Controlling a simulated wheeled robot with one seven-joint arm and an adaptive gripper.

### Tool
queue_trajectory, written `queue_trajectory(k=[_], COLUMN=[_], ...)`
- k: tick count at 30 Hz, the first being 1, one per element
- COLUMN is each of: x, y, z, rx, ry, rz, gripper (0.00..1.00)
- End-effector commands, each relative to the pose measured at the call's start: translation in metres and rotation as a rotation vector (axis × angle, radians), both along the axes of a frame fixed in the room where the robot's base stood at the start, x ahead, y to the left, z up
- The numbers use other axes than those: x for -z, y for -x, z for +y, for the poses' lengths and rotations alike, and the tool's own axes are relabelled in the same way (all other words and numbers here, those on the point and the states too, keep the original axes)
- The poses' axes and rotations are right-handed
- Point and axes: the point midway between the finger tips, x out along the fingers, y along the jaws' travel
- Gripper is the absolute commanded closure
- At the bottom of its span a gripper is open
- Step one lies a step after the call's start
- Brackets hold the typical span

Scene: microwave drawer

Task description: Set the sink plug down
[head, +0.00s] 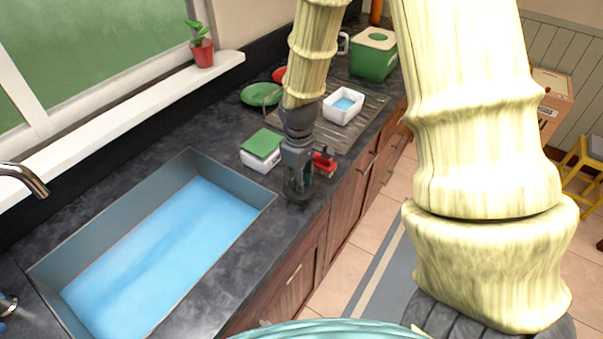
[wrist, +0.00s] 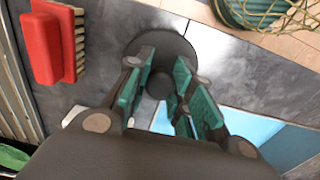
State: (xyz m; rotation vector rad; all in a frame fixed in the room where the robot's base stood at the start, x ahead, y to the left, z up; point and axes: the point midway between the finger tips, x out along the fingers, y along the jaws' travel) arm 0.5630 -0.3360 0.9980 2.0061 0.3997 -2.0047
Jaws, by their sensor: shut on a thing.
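My gripper (head: 298,184) points down over the dark counter (head: 222,308), close to the right end of the sink. In the wrist view my gripper (wrist: 163,85) has its teal-padded fingers on either side of the knob of the sink plug (wrist: 170,43). It is shut on this knob. The plug is a dark grey round disc below the fingertips, with part of it hidden by them. In the head view the plug is hard to make out against the dark counter. I cannot tell whether its underside touches the counter.
The sink (head: 165,255), with blue inside, lies left of my gripper. A green-lidded white box (head: 261,147) and a red brush (head: 324,161) stand just behind it. A drainboard (head: 335,136) holds a white tub (head: 343,107). The counter's front edge is close on the right.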

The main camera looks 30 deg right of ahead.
Motion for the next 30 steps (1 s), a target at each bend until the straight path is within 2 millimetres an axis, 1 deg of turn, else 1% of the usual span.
queue_trajectory(k=[1, 4, 9, 14, 24, 30], x=[-0.002, 0.0, 0.003, 0.009, 0.035, 0.039], y=[-0.008, -0.02, -0.03, -0.031, -0.031, -0.031], z=[-0.007, -0.018, -0.027, -0.028, -0.028, -0.028], rx=[0.002, 0.003, 0.001, 0.0, 0.001, 0.001], ry=[-0.001, -0.001, 0.0, -0.001, 0.0, 0.0], rz=[0.0, 0.0, 0.0, 0.004, 0.002, 0.0], gripper=[0.99, 0.99, 0.99, 0.99, 0.99, 0.99])
